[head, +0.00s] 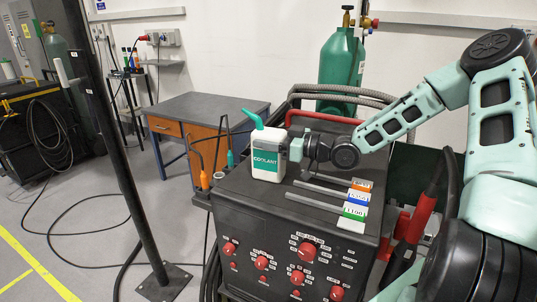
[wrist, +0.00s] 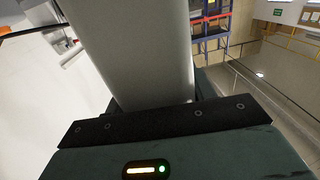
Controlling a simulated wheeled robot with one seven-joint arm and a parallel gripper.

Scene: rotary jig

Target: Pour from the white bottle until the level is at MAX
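The white bottle (head: 268,163) has a green COOLANT label and a green angled spout. It looks upright at the left part of the black machine's top (head: 290,215). I cannot tell whether its base touches that top. My gripper (head: 293,150) is at the bottle's right side and appears shut on it, though the fingertips are hidden. In the wrist view the white bottle (wrist: 135,50) fills the middle, close against the dark gripper body. No liquid level or MAX mark can be made out in either view.
A green gas cylinder (head: 341,70) and hoses stand behind. A black post (head: 125,170) rises at the left.

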